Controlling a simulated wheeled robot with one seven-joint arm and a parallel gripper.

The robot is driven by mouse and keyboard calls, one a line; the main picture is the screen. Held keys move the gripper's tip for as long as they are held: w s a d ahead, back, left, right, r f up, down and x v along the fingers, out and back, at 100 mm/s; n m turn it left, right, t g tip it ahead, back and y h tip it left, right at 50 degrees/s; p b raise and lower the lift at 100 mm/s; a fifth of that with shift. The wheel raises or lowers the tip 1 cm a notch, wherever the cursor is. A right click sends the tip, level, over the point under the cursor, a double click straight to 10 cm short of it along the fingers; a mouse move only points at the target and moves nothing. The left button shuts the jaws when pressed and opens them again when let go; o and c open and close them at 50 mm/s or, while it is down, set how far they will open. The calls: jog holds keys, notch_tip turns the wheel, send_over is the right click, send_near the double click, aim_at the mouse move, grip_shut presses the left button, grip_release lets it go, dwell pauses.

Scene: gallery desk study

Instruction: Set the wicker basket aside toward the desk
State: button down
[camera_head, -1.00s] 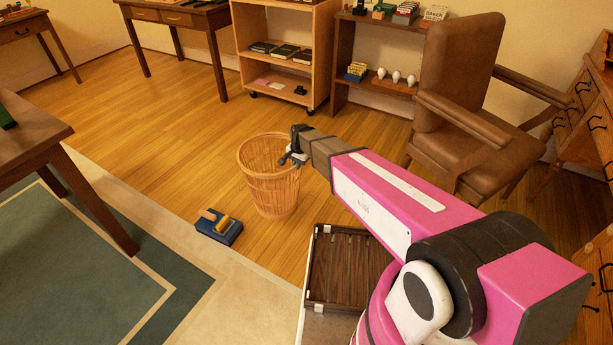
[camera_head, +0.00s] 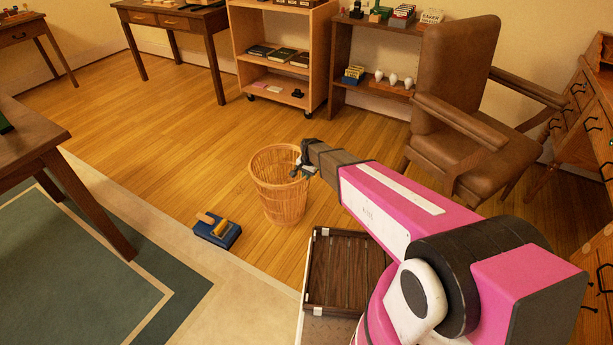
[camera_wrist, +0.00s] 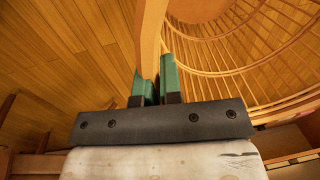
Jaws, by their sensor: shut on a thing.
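The wicker basket (camera_head: 277,190) is a tall, light-brown, open-topped basket at the middle of the head view, roughly upright. I cannot tell whether its base touches the wooden floor. My gripper (camera_head: 300,170) is at the right side of its rim, shut on it. In the wrist view, the green fingers of my gripper (camera_wrist: 155,85) stand either side of the rim (camera_wrist: 152,35), and the basket's slatted inside (camera_wrist: 225,60) shows to the right. A wooden desk with drawers (camera_head: 584,115) stands at the right edge of the head view.
A brown leather armchair (camera_head: 455,85) stands between basket and desk. A slatted dark crate (camera_head: 345,270) lies in front, near my arm. A blue box with wooden parts (camera_head: 217,232) sits left of the basket. A shelf cart (camera_head: 278,55) stands behind. Floor behind the basket is clear.

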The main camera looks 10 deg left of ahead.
jog(key=c, duration=1.3)
grip_release()
jog(key=shift+f, duration=0.1)
notch_tip(320, 180, up, 12)
jog(key=d, duration=0.1)
jog(key=s+d+r+n, duration=0.1)
jog(key=s+d+r, duration=0.2)
jog(key=s+d, duration=0.3)
jog(key=s+d+r+n, duration=0.2)
jog(key=s+d, duration=0.5)
jog(key=d, duration=0.7)
jog(key=s+d+r+n+h, duration=0.1)
jog(key=s+d+r, duration=0.4)
jog(key=d, duration=0.5)
jog(key=shift+s+d+n, duration=0.25)
jog(key=shift+s+n, duration=0.05)
jog(key=shift+s, duration=0.4)
jog(key=shift+r, duration=0.1)
